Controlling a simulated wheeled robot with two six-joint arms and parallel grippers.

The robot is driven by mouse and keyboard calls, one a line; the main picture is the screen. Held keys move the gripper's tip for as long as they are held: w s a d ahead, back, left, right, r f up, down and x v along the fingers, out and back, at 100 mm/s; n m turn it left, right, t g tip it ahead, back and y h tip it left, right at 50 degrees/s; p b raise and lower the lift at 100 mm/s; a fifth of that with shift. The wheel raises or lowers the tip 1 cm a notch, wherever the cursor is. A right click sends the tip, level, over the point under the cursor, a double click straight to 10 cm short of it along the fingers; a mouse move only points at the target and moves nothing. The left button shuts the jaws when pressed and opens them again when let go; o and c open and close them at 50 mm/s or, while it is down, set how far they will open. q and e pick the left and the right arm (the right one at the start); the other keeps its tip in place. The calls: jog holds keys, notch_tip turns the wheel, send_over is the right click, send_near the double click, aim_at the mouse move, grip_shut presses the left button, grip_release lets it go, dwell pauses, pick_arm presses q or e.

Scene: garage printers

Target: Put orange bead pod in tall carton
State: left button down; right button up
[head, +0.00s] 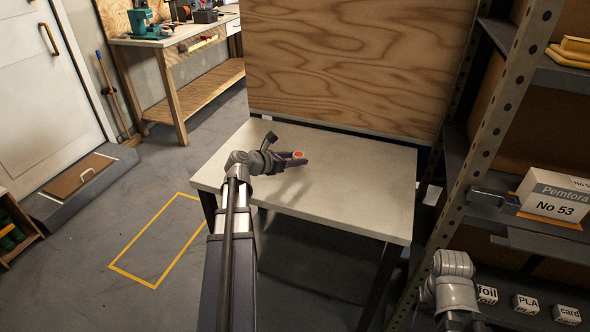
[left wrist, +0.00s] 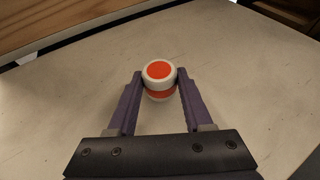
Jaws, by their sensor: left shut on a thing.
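The orange bead pod (left wrist: 159,80) is a small white and orange cylinder with an orange round top. It stands upright between the purple fingers of my left gripper (left wrist: 158,77), which is shut on it. In the head view the pod (head: 298,154) shows as a small orange spot at the tip of my left gripper (head: 297,157), over the pale table (head: 370,190). Whether it touches the tabletop I cannot tell. My right arm shows at the lower right, but its gripper's fingers are not visible. No thing that I can be sure is the tall carton shows.
A plywood panel (head: 345,60) stands behind the table. A metal shelf post (head: 490,130) rises at the right, with a box marked Pemtora No 53 (head: 551,201) on the shelf and several small labelled boxes below. The tabletop is otherwise clear.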

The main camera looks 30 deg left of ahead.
pick_arm(q)
jog(key=shift+f+b, duration=0.95)
jog(key=shift+f, duration=0.5)
pick_arm(e)
jog(key=shift+f, duration=1.4)
pick_arm(q)
jog(key=shift+f, duration=0.1)
jog(key=shift+c, duration=1.5)
grip_release()
pick_arm(e)
jog(key=shift+f, duration=0.15)
pick_arm(q)
jog(key=shift+s+r, duration=0.1)
jog(key=shift+r, duration=0.2)
jog(key=p+v, duration=0.4)
jog(key=v, duration=0.6)
jog(key=shift+s+a, duration=0.1)
jog(key=shift+s, duration=0.15)
jog(key=shift+s+a+r+p, duration=0.15)
jog(key=shift+s+p, duration=0.15)
jog(key=shift+s, duration=0.3)
pick_arm(e)
jog(key=shift+r, duration=2.45)
